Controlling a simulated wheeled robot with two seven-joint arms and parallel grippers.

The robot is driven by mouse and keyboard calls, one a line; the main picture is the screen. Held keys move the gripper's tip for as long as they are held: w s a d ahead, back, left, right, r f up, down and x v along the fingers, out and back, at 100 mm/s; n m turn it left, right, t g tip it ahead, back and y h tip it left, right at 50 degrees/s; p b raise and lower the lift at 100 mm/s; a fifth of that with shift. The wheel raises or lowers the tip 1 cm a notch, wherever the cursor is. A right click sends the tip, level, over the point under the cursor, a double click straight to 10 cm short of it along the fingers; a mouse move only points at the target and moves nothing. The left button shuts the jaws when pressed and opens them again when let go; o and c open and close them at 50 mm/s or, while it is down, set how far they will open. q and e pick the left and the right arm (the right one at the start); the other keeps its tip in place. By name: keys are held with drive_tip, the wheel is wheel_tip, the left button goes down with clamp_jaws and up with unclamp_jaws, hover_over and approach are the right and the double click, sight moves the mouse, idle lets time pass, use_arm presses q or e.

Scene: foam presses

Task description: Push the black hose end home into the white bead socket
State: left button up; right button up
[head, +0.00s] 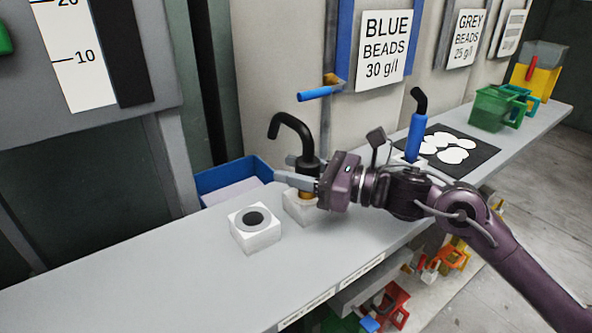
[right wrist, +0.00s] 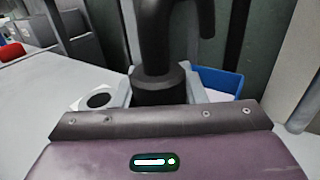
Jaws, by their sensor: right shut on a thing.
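The black hose end (head: 307,165) stands upright, its thin neck bending over to the left at the top. My right gripper (head: 298,176) comes from the right and is shut around its thick lower part. In the right wrist view the hose end (right wrist: 158,88) sits between the two fingers of the gripper (right wrist: 160,97). A brass-coloured part shows below the fingers, over a white block socket (head: 297,208). The gripper hides part of this joint, so I cannot tell how deep the end sits. My left gripper is not in view.
Another white block (head: 257,238) with a dark round opening stands to the left on the grey shelf (head: 160,275). A blue hose end (head: 416,135) stands to the right, near a black mat (head: 482,150) with white discs. A blue bin (head: 225,187) is behind.

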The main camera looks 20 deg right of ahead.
drive_tip(key=shift+f, duration=0.15)
drive_tip(key=o, duration=1.2)
drive_tip(key=shift+o, duration=0.2)
drive_tip(key=shift+f, duration=0.1)
drive_tip(key=shift+f, duration=0.1)
drive_tip(key=shift+s, duration=0.1)
drive_tip(key=shift+s+d+f+b, duration=0.1)
drive_tip(key=shift+d+f+b, duration=0.1)
drive_tip(key=shift+b, duration=0.1)
drive_tip(key=b+v, duration=0.1)
drive_tip(key=v, duration=0.4)
drive_tip(key=shift+s+d+r, duration=0.1)
drive_tip(key=shift+d+r, duration=0.1)
drive_tip(key=shift+r+b+v, duration=0.2)
drive_tip(key=shift+b+v, duration=0.2)
drive_tip(key=shift+v, duration=0.55)
drive_tip(key=shift+r, duration=0.15)
